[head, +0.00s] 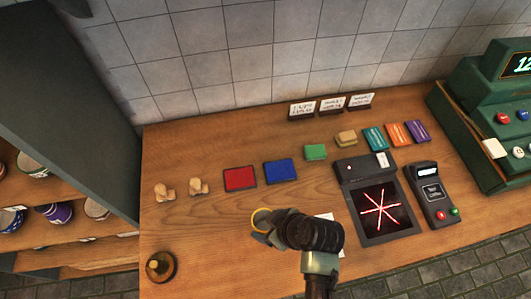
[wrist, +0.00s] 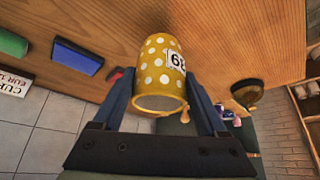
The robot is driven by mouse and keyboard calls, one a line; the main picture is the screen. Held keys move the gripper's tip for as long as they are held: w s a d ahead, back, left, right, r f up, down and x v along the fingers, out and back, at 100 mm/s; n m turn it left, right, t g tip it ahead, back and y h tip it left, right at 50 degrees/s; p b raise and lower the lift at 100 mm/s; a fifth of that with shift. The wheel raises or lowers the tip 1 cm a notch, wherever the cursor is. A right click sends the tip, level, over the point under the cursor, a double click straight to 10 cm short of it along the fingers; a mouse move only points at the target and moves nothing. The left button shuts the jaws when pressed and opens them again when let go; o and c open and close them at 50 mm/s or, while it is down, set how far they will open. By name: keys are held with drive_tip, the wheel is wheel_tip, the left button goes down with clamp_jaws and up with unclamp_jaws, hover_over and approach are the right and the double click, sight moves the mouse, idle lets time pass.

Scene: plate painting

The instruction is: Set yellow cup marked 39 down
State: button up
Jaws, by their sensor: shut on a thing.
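The yellow cup (wrist: 153,72) with white dots sits between the two fingers of my gripper (wrist: 160,92) in the wrist view. Its white label with dark digits shows on its side, turned in the picture. In the head view only a yellow rim of the cup (head: 261,216) shows beside my gripper (head: 268,229), which hides the rest. My gripper is shut on the cup over the front middle of the wooden counter (head: 200,233). Whether the cup's base touches the counter is hidden.
A red pad (head: 240,179) and a blue pad (head: 281,171) lie behind the gripper. A black scanner with red lines (head: 381,211) and a card terminal (head: 432,195) stand to the right. A brass bell (head: 160,267) is front left. Bare counter lies left of the gripper.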

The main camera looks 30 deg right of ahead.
sight(263, 228)
drive_tip(key=shift+f, duration=1.8)
drive_tip(key=shift+f, duration=0.15)
drive_tip(key=o, duration=1.5)
drive_tip(key=shift+r, duration=0.25)
drive_tip(key=v, duration=1.1)
drive_tip(key=shift+s+r+b, duration=0.25)
drive_tip(key=shift+r+b, duration=0.1)
drive_tip(key=shift+b, duration=0.05)
drive_tip(key=shift+d, duration=0.15)
